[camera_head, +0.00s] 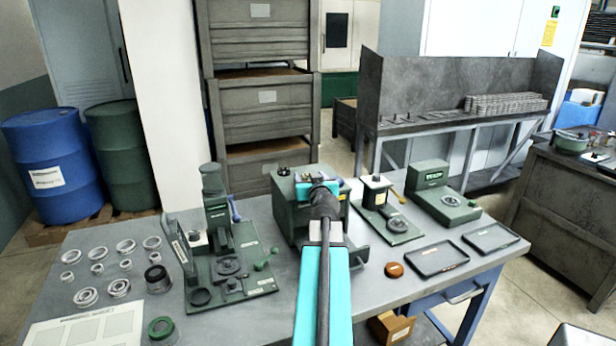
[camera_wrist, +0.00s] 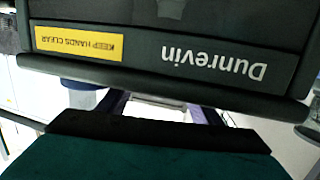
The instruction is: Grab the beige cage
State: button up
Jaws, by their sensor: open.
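I cannot make out a beige cage for certain in either view. A small orange-brown round piece (camera_head: 394,270) lies on the grey table (camera_head: 270,322) right of my arm. My gripper (camera_head: 318,190) is at the end of the teal arm, in front of the green machine (camera_head: 285,205) at the middle of the table. Its jaws are open, and its fingertips are hard to see. In the wrist view the machine's front (camera_wrist: 190,55) fills the upper part, with an upside-down "Dunrevin" label and a yellow warning label. My wrist hides part of the machine in the head view.
Several metal rings (camera_head: 97,254) lie at the table's left. A green press fixture (camera_head: 228,270) stands beside them. Right of my arm are a small fixture (camera_head: 397,226), another green machine (camera_head: 432,190) and two dark trays (camera_head: 437,258). Bare tabletop shows near the front.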

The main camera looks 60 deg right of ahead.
jog(key=shift+w+d, duration=0.1)
jog(key=shift+c, duration=0.6)
jog(key=c, duration=1)
